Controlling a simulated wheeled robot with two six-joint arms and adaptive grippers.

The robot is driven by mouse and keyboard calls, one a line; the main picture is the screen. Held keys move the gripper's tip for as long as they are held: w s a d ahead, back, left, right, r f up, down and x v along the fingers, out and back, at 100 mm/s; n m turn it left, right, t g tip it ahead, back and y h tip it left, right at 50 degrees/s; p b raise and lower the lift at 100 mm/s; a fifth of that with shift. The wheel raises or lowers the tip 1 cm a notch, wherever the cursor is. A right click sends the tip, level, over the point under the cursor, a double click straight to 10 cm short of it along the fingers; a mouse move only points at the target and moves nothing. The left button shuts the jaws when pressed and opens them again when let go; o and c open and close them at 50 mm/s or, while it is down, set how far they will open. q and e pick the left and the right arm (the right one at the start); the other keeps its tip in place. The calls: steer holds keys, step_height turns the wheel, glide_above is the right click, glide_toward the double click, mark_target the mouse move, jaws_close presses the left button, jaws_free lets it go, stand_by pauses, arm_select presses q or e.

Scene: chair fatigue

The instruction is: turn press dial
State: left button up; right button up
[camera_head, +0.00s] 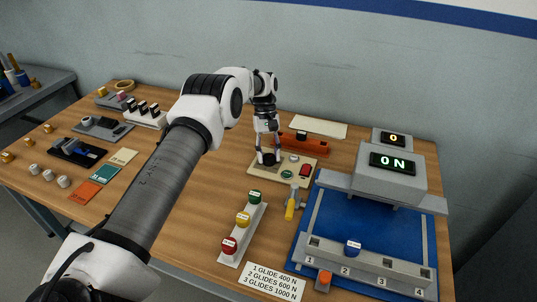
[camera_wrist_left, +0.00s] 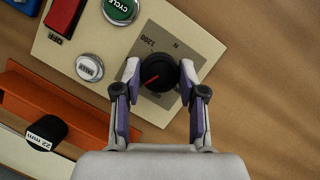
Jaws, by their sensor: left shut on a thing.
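The press dial (camera_wrist_left: 158,72) is a black round knob with a red pointer line, set on a grey scale plate on the cream control panel (camera_wrist_left: 205,45). My left gripper (camera_wrist_left: 160,74) is shut on the dial, one fingertip on each side. The red pointer slants toward the lower left of the wrist view. My right gripper is not in view.
The panel also has a green CYCLE button (camera_wrist_left: 120,8), a white button (camera_wrist_left: 90,67) and a red OFF switch (camera_wrist_left: 64,14). An orange holder (camera_head: 303,143) stands behind it. A yellow-handled tool (camera_head: 290,208) lies in front.

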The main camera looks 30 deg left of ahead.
arm_select(q)
steer(key=shift+s+f, duration=0.1)
steer(key=o, duration=1.1)
steer(key=shift+o, duration=0.2)
steer(key=v, duration=0.6)
steer(key=shift+r, duration=0.35)
steer(key=shift+w+a+r, duration=0.1)
steer(key=shift+w+r, duration=0.15)
steer(key=shift+r, duration=0.2)
